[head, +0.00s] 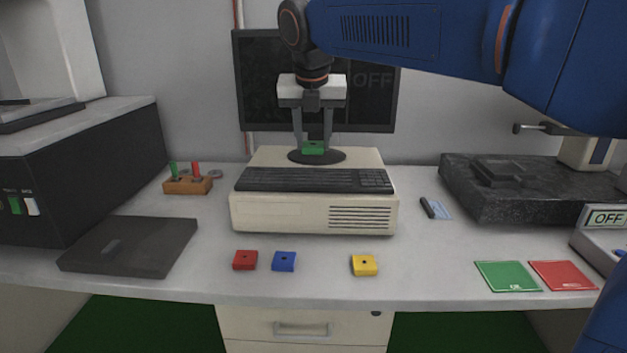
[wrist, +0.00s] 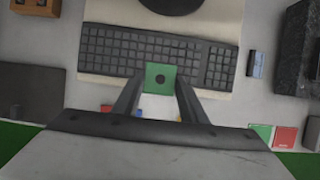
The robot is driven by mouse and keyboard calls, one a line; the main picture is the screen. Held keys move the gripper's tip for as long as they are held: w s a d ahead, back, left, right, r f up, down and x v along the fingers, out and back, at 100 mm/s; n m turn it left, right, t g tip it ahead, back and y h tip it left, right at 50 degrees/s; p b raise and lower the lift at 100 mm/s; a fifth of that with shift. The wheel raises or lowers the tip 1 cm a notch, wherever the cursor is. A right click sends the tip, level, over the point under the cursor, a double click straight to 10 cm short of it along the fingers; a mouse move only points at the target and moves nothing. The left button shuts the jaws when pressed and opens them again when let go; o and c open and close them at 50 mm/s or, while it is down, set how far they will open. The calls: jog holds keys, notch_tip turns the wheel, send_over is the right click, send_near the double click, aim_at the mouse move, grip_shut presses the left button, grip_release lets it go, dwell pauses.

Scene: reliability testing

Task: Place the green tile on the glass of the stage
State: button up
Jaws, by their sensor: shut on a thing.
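My gripper (head: 313,141) is shut on the green tile (head: 313,148), a small square with a dark hole in its middle. The tile is held in the air over the beige computer case and its keyboard, in front of the monitor. In the wrist view the tile (wrist: 160,77) sits between the fingertips, with the keyboard below it. A granite slab (head: 490,208) at the right carries a low dark block (head: 497,173) that looks like the stage. I cannot make out its glass from here.
Red (head: 245,260), blue (head: 284,261) and yellow (head: 365,265) tiles lie along the front of the bench. Green (head: 507,276) and red (head: 563,275) mats lie at the front right. A dark slab (head: 130,246) lies at the left. The monitor (head: 262,85) stands close behind my gripper.

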notch_tip(320, 180, down, 9)
dwell(0.5)
jog(key=shift+f, duration=0.15)
jog(key=o, duration=1.1)
jog(key=shift+c, duration=0.2)
